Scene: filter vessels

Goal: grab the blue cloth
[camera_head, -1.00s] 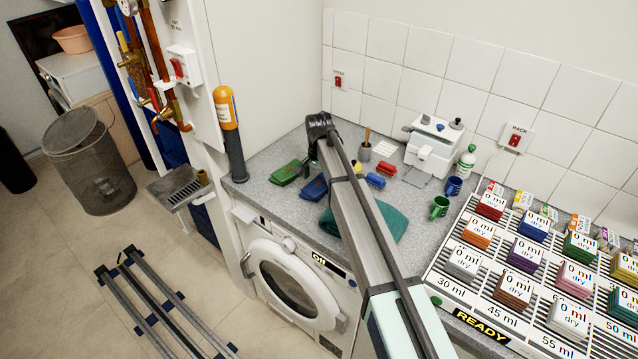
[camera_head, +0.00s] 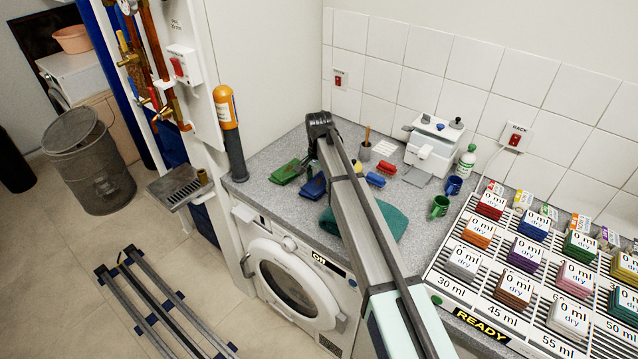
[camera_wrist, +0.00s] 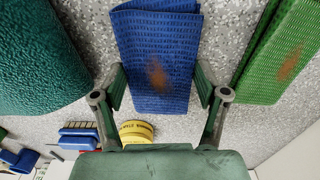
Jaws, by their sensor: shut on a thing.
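The blue cloth (camera_head: 313,187) lies on the grey counter, and in the wrist view it shows a brown stain (camera_wrist: 157,74). My gripper (camera_head: 316,165) is down at the cloth. In the wrist view my gripper (camera_wrist: 160,88) has a finger at each side edge of the blue cloth (camera_wrist: 155,40) and is shut on it.
A green cloth (camera_head: 286,172) lies left of the blue one, and a teal towel (camera_head: 393,221) lies to the right. A washer (camera_head: 290,280) is under the counter.

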